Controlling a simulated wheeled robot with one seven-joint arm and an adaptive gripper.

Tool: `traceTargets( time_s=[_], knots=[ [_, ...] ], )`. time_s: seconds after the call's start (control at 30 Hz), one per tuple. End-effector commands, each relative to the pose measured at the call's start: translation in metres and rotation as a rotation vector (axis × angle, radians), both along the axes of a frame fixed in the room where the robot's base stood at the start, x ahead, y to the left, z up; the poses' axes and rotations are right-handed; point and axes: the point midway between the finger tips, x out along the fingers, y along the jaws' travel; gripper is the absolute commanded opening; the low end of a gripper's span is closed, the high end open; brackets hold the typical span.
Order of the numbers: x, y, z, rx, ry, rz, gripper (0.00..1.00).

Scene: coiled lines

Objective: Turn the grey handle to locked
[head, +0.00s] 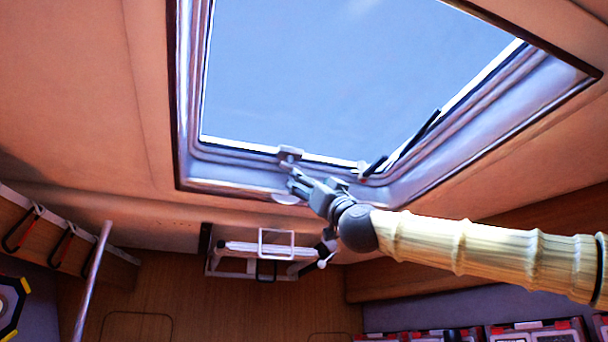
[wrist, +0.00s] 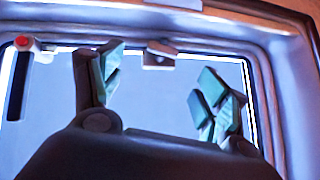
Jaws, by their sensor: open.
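The grey handle (head: 289,155) is a small catch on the near edge of the roof hatch frame (head: 235,181). In the wrist view the grey handle (wrist: 160,57) shows beyond my fingers, between them in the picture. My gripper (head: 314,184) is raised just below the hatch edge, close to the handle. In the wrist view my gripper (wrist: 158,78) has its green-padded fingers wide apart with nothing between them. I see no contact with the handle. I cannot tell from its pose whether it is locked.
A black lever (head: 376,165) sits on the same hatch edge; a black lever with a red dot (wrist: 18,82) shows in the wrist view. A white rack (head: 265,250) hangs below. A pole (head: 92,280) stands at left. Red-trimmed boxes (head: 535,330) line the lower right.

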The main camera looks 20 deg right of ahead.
Motion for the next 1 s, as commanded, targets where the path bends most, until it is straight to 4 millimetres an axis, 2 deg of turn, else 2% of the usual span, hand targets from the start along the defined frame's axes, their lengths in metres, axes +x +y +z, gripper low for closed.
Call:
traceTargets(
  time_s=[0.17, 0.63, 0.8, 1.0],
  knots=[
    [0.000, -0.002, 0.013, 0.002, -0.009, -0.004, 0.75],
    [0.047, 0.011, 0.063, 0.004, -0.008, -0.001, 0.75],
    [0.060, 0.013, 0.076, 0.004, -0.008, -0.002, 0.75],
    [0.068, 0.013, 0.082, 0.004, -0.008, -0.002, 0.75]
  ],
)
